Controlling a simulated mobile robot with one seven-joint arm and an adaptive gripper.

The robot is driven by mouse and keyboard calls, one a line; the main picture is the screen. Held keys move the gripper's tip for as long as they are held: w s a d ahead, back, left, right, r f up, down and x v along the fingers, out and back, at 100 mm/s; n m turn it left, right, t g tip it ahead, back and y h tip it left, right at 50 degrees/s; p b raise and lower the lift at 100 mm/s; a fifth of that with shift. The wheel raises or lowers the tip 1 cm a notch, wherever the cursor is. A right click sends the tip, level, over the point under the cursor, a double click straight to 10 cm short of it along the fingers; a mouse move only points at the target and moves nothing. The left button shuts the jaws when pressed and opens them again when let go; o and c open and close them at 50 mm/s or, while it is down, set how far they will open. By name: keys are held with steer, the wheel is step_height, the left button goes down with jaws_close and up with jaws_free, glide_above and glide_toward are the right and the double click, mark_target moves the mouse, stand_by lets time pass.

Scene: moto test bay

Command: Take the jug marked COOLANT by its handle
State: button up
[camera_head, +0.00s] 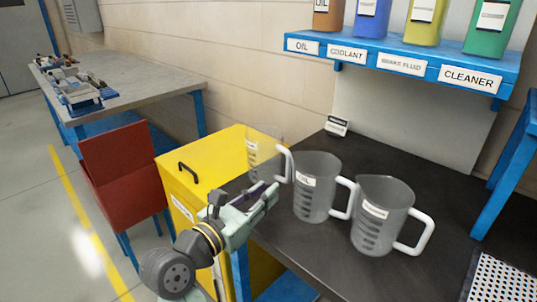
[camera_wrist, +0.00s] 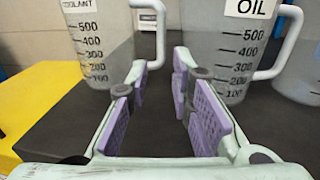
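The clear jug marked COOLANT (camera_wrist: 98,45) stands at the left in the wrist view, its white handle (camera_wrist: 160,35) on its right side. In the head view this jug (camera_head: 262,152) is the leftmost of three, partly hidden behind its handle and my gripper (camera_head: 268,193). In the wrist view my gripper (camera_wrist: 160,68) is open, with purple pads apart and nothing between the near parts of the fingers. The handle lies ahead, in line with the gap between the fingertips. I cannot tell whether the tips reach it.
The OIL jug (camera_wrist: 215,60) stands close to the right of the fingers. A third jug (camera_head: 378,215) stands farther right on the dark bench (camera_head: 300,262). A yellow cabinet (camera_head: 215,160) is at the left. A blue shelf (camera_head: 400,62) with labelled bottles hangs above.

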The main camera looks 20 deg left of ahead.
mark_target(287, 174)
steer(key=p+x, duration=0.2)
steer(key=x, duration=0.4)
steer(key=shift+d+r, duration=0.15)
steer(key=shift+d, duration=0.05)
steer(key=shift+w+d, duration=0.1)
steer(key=shift+w, duration=0.5)
steer(key=shift+c, duration=0.5)
jaws_close()
